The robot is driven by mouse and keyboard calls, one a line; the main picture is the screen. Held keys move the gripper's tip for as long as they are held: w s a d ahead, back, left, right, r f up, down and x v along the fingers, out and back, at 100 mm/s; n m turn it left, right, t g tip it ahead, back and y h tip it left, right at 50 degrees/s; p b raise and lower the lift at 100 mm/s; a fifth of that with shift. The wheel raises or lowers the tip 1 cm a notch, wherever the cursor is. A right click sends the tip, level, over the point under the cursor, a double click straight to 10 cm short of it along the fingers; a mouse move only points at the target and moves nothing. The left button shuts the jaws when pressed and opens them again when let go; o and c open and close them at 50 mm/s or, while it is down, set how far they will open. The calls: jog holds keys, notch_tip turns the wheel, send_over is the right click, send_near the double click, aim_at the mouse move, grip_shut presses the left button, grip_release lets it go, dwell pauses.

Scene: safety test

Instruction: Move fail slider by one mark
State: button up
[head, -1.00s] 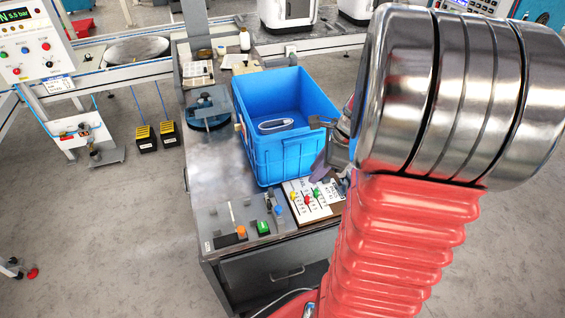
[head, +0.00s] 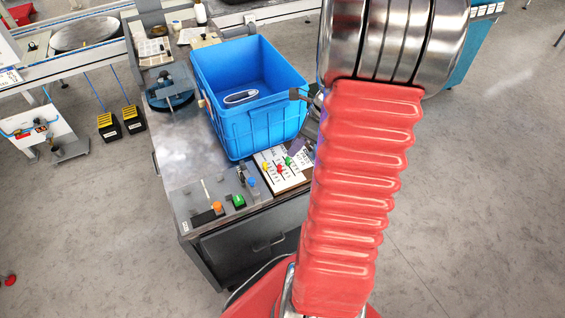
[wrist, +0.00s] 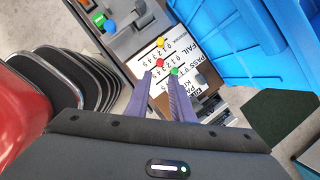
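A white slider board (wrist: 150,78) lies below my gripper in the wrist view, printed with numbers and the words FAIL, PASS and KIT. It carries a yellow knob (wrist: 160,43), a red knob (wrist: 160,62) and a green knob (wrist: 175,71). I cannot tell for sure which knob belongs to FAIL. My gripper (wrist: 160,75) is open, its two fingers apart and pointing at the board near the red and green knobs. No contact shows. In the head view the board (head: 268,157) lies on the bench's front right, and my gripper is partly hidden beside the blue crate.
The blue crate (head: 262,122) stands close behind the board and holds a grey item. A panel with an orange button (head: 217,206) and a green button (head: 239,200) lies left of the board. The metal bench top (head: 190,140) is partly bare. Floor is open at right.

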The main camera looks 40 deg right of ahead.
aim_at(280, 166)
jog(key=x, duration=1.1)
jog(key=shift+f, duration=0.1)
jog(key=shift+c, duration=0.4)
grip_shut()
